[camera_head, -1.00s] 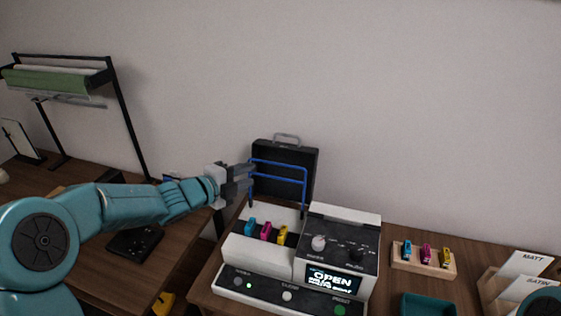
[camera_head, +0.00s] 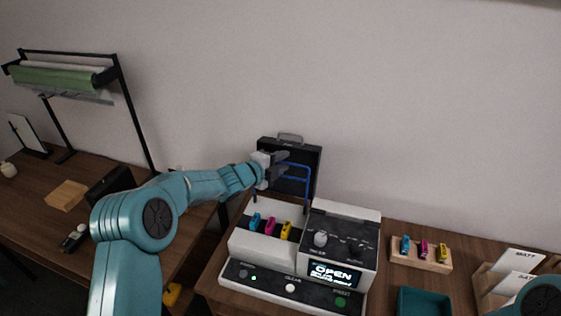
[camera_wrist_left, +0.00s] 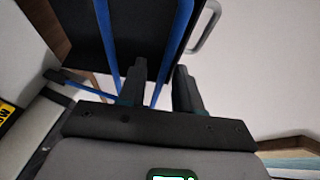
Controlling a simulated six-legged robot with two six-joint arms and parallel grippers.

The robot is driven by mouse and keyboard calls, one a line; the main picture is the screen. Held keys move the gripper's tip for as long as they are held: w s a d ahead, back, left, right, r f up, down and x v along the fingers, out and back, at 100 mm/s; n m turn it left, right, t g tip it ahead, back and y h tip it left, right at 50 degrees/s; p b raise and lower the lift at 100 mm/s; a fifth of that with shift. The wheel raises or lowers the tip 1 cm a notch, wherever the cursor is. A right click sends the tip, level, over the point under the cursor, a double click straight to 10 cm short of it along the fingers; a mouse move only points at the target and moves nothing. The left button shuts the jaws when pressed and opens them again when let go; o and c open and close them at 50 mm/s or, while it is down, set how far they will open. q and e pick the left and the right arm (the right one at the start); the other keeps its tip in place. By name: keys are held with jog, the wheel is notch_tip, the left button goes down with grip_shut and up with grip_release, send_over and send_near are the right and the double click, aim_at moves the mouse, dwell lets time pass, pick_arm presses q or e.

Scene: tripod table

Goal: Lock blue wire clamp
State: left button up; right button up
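The blue wire clamp (camera_head: 308,182) is a bent blue wire frame standing raised at the back of the white and black machine (camera_head: 262,284). Its display reads OPEN. My left gripper (camera_head: 284,163) is at the upper part of the clamp and hides its left side. In the left wrist view the two dark fingers (camera_wrist_left: 160,70) are apart. One blue wire (camera_wrist_left: 176,38) runs down between them, and another blue wire passes left of them. I cannot tell whether the fingers touch it. My right gripper is not in view; only a bit of my right arm shows at lower right.
A black case-like panel with a grey handle (camera_head: 290,138) stands behind the clamp. Cyan, magenta and yellow pieces (camera_head: 270,227) sit in the machine. A wooden holder (camera_head: 420,261) with similar pieces and a teal tray (camera_head: 424,302) lie to the right.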

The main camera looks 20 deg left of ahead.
pick_arm(q)
grip_shut()
dwell(1.3)
